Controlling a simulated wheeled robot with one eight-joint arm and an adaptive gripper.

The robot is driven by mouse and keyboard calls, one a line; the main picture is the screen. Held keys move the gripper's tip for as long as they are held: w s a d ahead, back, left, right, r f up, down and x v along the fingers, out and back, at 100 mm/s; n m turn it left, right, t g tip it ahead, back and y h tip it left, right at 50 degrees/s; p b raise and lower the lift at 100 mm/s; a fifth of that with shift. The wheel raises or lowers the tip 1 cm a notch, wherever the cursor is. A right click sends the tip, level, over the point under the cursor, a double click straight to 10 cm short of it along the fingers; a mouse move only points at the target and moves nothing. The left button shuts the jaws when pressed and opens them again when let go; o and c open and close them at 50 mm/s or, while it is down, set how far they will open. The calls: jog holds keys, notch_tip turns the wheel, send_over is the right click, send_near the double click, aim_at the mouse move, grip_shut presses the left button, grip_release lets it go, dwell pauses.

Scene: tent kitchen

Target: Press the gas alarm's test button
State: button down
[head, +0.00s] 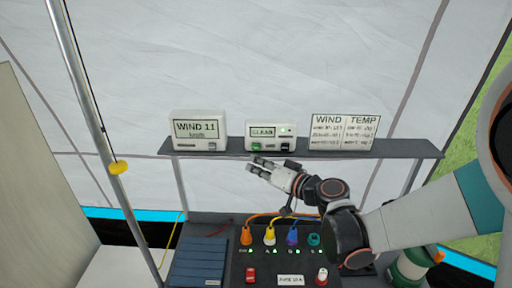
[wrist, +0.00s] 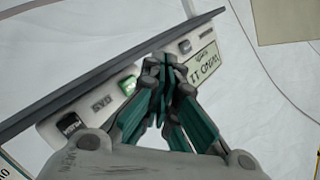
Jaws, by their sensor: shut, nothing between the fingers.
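The gas alarm (head: 271,128) is the white box in the middle of the grey shelf. Its display reads CLEAR and a small green light shows at its right. A green button (head: 257,147) sits at its lower left and a dark button (head: 286,149) at its lower right. In the wrist view the green button (wrist: 127,85) is just left of my fingertips, and the dark button (wrist: 71,122) is farther left. My gripper (head: 256,164) is shut and empty, just below and in front of the alarm; its fingertips show in the wrist view (wrist: 162,66). I see no contact with the button.
A wind meter (head: 198,131) reading WIND 11 stands left on the shelf (head: 226,157). A WIND/TEMP card (head: 343,132) stands right. Below is a dark panel (head: 240,270) with coloured plugs and switches. A tent pole (head: 88,98) rises at the left.

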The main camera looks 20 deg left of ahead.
jog(key=shift+w+a, duration=0.2)
jog(key=shift+w, duration=0.5)
jog(key=shift+w+a, duration=0.15)
jog(key=shift+w, duration=0.55)
jog(key=shift+w, duration=0.2)
dwell(0.3)
jog(key=shift+w+a+b, duration=0.1)
jog(key=shift+w+b, duration=0.15)
jog(key=shift+b, duration=0.05)
jog(key=shift+w+a, duration=0.1)
jog(key=shift+w, duration=0.35)
dwell(0.7)
dwell(0.3)
jog(key=shift+s+d, duration=0.25)
jog(key=shift+s, duration=0.65)
jog(key=s, duration=0.2)
jog(key=s+d+b, duration=0.1)
jog(key=s, duration=0.1)
jog(key=shift+s, duration=0.4)
